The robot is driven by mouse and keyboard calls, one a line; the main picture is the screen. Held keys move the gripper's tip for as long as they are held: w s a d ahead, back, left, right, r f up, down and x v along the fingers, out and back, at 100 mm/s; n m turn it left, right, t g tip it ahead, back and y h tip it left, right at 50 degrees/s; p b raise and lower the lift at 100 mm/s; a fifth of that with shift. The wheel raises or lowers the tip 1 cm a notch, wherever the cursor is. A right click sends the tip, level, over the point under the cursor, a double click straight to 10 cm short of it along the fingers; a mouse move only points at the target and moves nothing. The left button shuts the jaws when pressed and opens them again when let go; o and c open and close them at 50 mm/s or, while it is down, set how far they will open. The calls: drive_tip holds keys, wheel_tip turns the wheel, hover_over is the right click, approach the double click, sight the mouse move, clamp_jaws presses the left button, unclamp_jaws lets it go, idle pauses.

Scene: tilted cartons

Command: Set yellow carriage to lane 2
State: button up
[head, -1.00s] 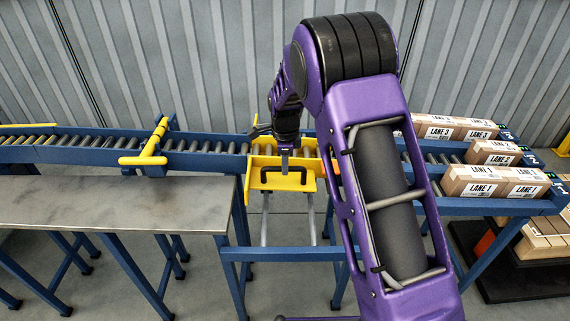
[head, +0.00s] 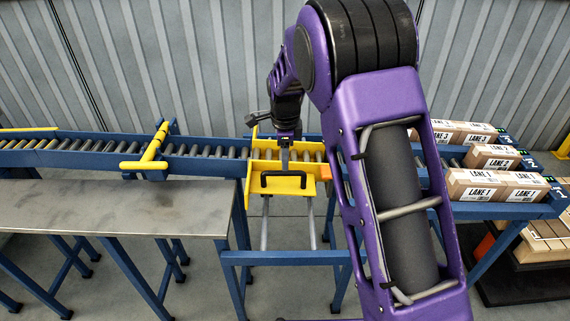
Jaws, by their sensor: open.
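The yellow carriage (head: 262,168) sits on rails at the end of the roller conveyor, with rollers between its side plates. A black handle (head: 288,181) is on its front plate. My gripper (head: 285,165) is open just above and behind the handle, apart from it as far as I can see. My fingers are small here and partly hard to make out. Lane 1 (head: 520,210), lane 2 (head: 455,161) and lane 3 (head: 505,138) run off to the right. My arm hides where the carriage lines up with the lanes.
Cartons labelled lane 1 (head: 482,184), lane 2 (head: 492,156) and lane 3 (head: 467,132) stand on their lanes. A yellow gate bar (head: 153,150) crosses the conveyor. A grey metal table (head: 100,207) fills the left front. The carriage's rails (head: 311,225) run toward the front, clear.

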wheel_tip(320, 180, up, 12)
drive_tip(key=s+p, duration=0.1)
drive_tip(key=s, duration=0.1)
drive_tip(key=shift+s+f, duration=0.15)
drive_tip(key=shift+f, duration=0.1)
drive_tip(key=shift+d, duration=0.1)
